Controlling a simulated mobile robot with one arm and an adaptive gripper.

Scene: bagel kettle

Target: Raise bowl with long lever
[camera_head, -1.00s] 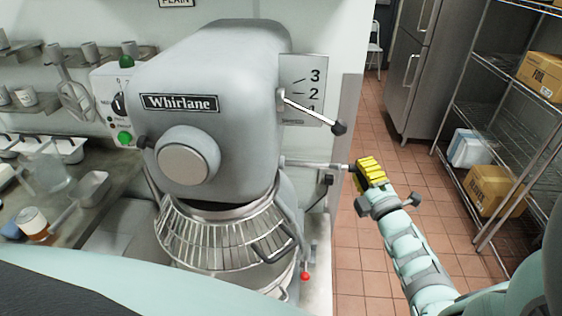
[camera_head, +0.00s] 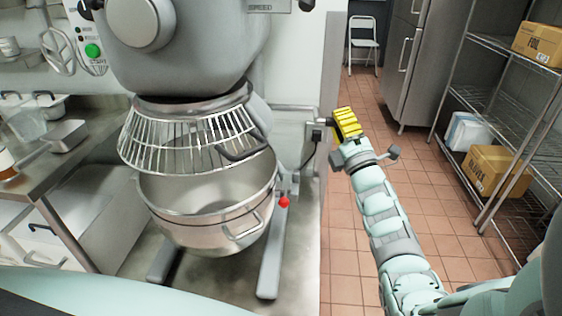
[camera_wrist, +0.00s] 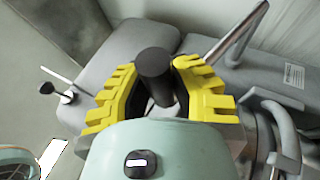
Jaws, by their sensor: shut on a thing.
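The steel mixer bowl (camera_head: 165,222) sits low on its stand, with a gap between its rim and the wire guard (camera_head: 150,150) above. The long lever (camera_head: 293,107) reaches out from the mixer's right side, about level, to a black knob. My gripper (camera_head: 341,123) is at that knob, right of the mixer. In the wrist view, the yellow fingers of my gripper (camera_wrist: 155,88) are closed around the black knob (camera_wrist: 154,63). A bare metal rod (camera_wrist: 238,35) runs up and right behind the right finger.
The grey mixer body (camera_head: 195,55) stands left of my arm. A small red knob (camera_head: 284,202) is beside the bowl. A steel counter (camera_head: 55,165) is at left. Wire shelves (camera_head: 478,98) with boxes stand at right. Tiled floor (camera_head: 345,255) is clear around my arm.

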